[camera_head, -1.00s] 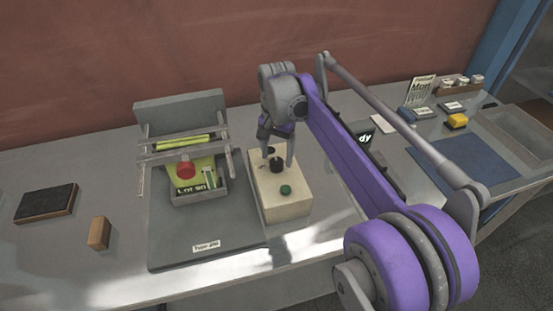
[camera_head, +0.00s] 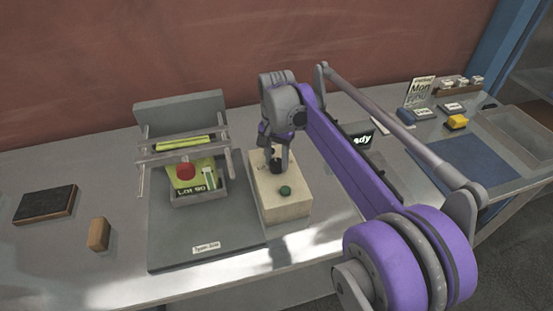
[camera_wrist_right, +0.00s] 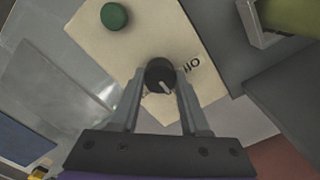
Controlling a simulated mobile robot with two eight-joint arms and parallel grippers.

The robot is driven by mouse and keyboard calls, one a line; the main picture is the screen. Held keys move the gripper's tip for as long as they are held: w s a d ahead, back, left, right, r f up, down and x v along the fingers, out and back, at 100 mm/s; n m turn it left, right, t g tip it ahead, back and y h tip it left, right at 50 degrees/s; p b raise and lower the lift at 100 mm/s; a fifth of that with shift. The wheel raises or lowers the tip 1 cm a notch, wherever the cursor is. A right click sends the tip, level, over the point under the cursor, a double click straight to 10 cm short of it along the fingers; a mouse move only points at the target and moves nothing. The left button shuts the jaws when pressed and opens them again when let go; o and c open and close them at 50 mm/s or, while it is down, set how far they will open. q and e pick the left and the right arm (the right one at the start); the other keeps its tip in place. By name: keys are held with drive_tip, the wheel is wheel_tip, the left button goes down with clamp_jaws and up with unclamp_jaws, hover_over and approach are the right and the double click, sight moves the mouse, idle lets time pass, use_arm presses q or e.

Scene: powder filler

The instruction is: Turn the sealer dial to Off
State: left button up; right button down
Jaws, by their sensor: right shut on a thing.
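The sealer's control box (camera_head: 266,205) is cream-coloured and stands on the table right of the grey press. Its black dial (camera_head: 275,167) is on the top face behind a green button (camera_head: 285,190). My left gripper is not in view.
A wooden block (camera_head: 98,234) and a dark pad (camera_head: 46,205) lie farther left. A blue mat (camera_head: 455,165) and small containers are at the right.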

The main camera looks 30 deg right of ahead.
sight(276, 162)
drive_tip(key=shift+n, duration=0.3)
drive_tip(key=n, duration=0.4)
drive_tip(key=shift+n+p, duration=0.4)
drive_tip(key=n, duration=0.6)
drive_tip(key=shift+p, duration=0.3)
drive_tip(key=shift+n, duration=0.4)
drive_tip(key=shift+c, duration=2)
unclamp_jaws()
wheel_tip(276, 162, up, 11)
drive_tip(key=shift+p, duration=0.4)
drive_tip(key=shift+f, duration=0.1)
